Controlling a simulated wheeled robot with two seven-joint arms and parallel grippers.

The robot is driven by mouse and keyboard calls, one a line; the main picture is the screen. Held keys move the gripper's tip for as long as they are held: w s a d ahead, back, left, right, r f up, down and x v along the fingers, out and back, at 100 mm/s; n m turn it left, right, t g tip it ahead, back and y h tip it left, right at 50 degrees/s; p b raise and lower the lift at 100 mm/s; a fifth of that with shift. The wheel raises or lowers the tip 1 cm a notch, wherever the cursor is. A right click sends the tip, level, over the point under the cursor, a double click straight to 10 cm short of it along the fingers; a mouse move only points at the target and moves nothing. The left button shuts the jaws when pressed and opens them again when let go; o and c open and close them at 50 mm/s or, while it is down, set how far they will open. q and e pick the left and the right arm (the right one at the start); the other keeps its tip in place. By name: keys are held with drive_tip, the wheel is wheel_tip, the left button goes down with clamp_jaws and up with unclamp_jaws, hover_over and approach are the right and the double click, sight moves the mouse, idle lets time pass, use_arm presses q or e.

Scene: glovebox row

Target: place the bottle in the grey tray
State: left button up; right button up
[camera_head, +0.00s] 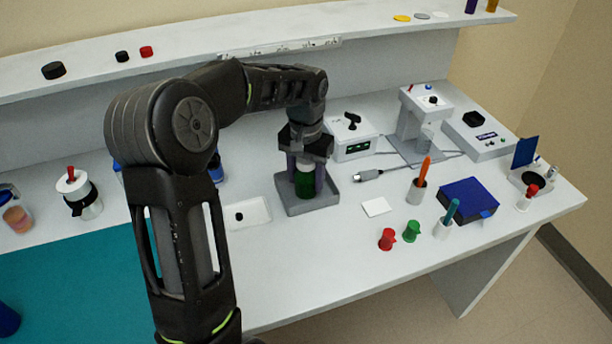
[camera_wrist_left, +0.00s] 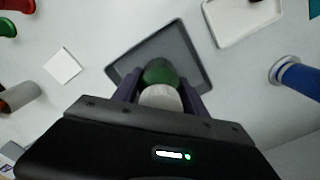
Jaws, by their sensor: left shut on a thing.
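A green bottle (camera_head: 305,182) with a pale top stands upright in my left gripper, over the grey tray (camera_head: 326,200). In the left wrist view the bottle's pale cap (camera_wrist_left: 160,97) and green body show between the fingers, inside the outline of the grey tray (camera_wrist_left: 190,55). My left gripper (camera_head: 306,172) is shut on the bottle and points down from above. The bottle's base appears at or close to the tray floor; I cannot tell whether it touches. My right gripper is in neither view.
A white tray (camera_head: 248,213) lies just left of the grey tray. A white card (camera_head: 376,207), a red cup (camera_head: 387,239) and a green cup (camera_head: 411,231) are to the right. A white device box (camera_head: 352,137) stands behind. The teal mat (camera_head: 80,290) is clear in its middle.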

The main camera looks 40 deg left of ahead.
use_arm(q)
drive_tip(key=o, duration=1.5)
drive_tip(key=shift+r, duration=0.2)
wheel_tip(320, 180, up, 9)
drive_tip(key=shift+f, duration=0.1)
wheel_tip(320, 180, up, 2)
drive_tip(key=shift+p, duration=0.8)
drive_tip(key=shift+r, duration=0.55)
drive_tip(key=shift+f, duration=0.1)
